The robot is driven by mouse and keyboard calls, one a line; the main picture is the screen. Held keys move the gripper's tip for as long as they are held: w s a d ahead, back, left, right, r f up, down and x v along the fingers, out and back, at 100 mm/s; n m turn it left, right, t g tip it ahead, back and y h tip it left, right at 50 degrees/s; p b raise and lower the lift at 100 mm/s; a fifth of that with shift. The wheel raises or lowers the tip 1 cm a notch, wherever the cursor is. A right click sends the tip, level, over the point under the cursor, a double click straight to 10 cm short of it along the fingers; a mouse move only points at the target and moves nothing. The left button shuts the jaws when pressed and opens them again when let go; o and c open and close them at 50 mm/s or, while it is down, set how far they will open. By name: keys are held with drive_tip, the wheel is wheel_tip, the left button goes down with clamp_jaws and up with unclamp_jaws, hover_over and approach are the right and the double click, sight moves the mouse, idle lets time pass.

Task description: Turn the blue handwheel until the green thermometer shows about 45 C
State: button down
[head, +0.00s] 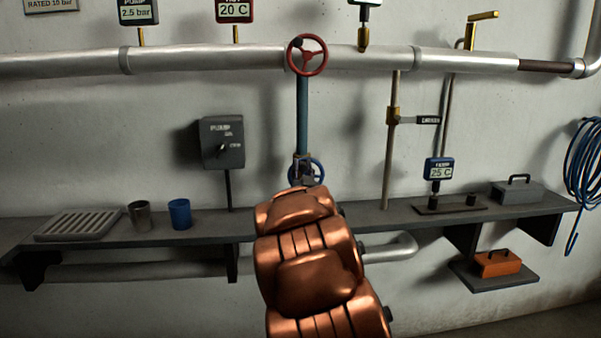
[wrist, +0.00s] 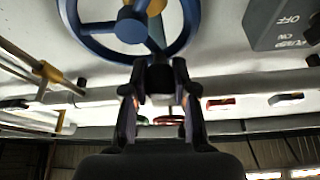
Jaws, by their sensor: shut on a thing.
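The blue handwheel (head: 319,171) is low on the blue vertical pipe, partly hidden by my gripper. It also shows close up in the wrist view (wrist: 131,26), with its hub and spokes. I cannot make out a thermometer with a green case. A blue-cased display (head: 440,171) reads 25 C. A red-cased display (head: 234,10) reads 20 C. Another display (head: 366,2) is cut off at the top edge, its reading out of view.
A red handwheel (head: 308,55) sits above on the main pipe. A pump switch box (head: 222,143) is left of the blue wheel. The shelf (head: 380,217) holds a grate, two cups and a grey box (head: 517,191). A lever valve (head: 405,118) is to the right.

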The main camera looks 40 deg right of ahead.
sight(319, 164)
drive_tip(key=m, duration=0.2)
drive_tip(key=m+g+h+b, duration=0.1)
drive_tip(key=d+m+g+h, duration=0.1)
drive_tip(key=m, duration=0.1)
drive_tip(key=shift+s+r+m+b, duration=0.1)
drive_tip(key=shift+s+m+b, duration=0.2)
drive_tip(key=shift+s, duration=0.05)
drive_tip(key=m, duration=0.1)
drive_tip(key=m+g, duration=0.1)
drive_tip(key=m, duration=0.1)
drive_tip(key=d+m+g+b, duration=0.1)
drive_tip(key=shift+s+m+h, duration=0.3)
drive_tip(key=shift+s, duration=0.05)
drive_tip(key=shift+s+d+f+m+g, duration=0.15)
drive_tip(key=shift+m+g, duration=0.3)
drive_tip(key=shift+m, duration=0.5)
drive_tip(key=shift+s+d+f+m+g, duration=0.1)
drive_tip(key=shift+s+d+m+g, duration=0.3)
drive_tip(key=shift+m, duration=0.6)
drive_tip(key=shift+d+f+m+g, duration=0.1)
drive_tip(key=shift+m+g, duration=0.45)
drive_tip(key=shift+m, duration=0.4)
drive_tip(key=c, duration=0.9)
unclamp_jaws()
drive_tip(key=shift+r+v, duration=0.2)
drive_tip(key=shift+v, duration=5.85)
